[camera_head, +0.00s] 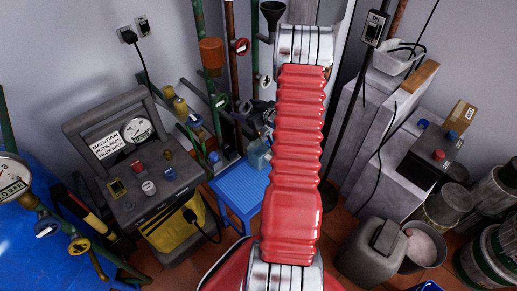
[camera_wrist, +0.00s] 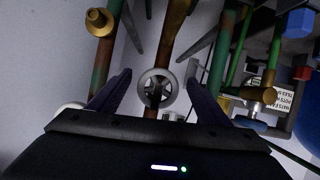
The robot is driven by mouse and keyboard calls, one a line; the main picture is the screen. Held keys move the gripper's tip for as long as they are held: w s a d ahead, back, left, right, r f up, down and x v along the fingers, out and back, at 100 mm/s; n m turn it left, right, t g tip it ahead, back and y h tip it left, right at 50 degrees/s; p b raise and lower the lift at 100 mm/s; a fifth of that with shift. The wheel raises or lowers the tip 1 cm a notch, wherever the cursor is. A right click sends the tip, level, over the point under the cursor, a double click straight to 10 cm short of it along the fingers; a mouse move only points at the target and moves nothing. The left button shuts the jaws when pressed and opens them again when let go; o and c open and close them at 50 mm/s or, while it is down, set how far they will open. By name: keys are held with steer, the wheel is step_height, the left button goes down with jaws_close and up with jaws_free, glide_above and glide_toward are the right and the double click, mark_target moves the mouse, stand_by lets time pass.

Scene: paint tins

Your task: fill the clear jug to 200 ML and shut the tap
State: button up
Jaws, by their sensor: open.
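The clear jug (camera_head: 258,157) appears as a pale bluish vessel on the blue slatted stool (camera_head: 232,186) in the head view, just left of my red arm. Its marks and liquid level are too small to read. In the wrist view a round grey-white tap wheel (camera_wrist: 154,88) sits on a brown upright pipe. My gripper (camera_wrist: 160,74) is open, with one dark finger on each side of the wheel and gaps between. Whether the fingers reach level with the wheel is unclear. The jug is not clear in the wrist view, and my gripper is hidden in the head view.
Several pipes with valves, including a red wheel (camera_head: 239,46), stand at the back wall. A grey gauge machine (camera_head: 135,165) is at left, near a blue tank (camera_head: 60,240). A grey canister (camera_head: 371,252), a bucket (camera_head: 424,245) and paint tins (camera_head: 492,190) crowd the right floor.

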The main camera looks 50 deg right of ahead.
steer(key=shift+s+d, duration=0.1)
steer(key=shift+s, duration=0.05)
steer(key=shift+s+a, duration=0.2)
steer(key=shift+s, duration=1.5)
steer(key=shift+s+a, duration=0.2)
steer(key=shift+s, duration=1.45)
steer(key=shift+w+r, duration=0.1)
steer(key=shift+r, duration=0.05)
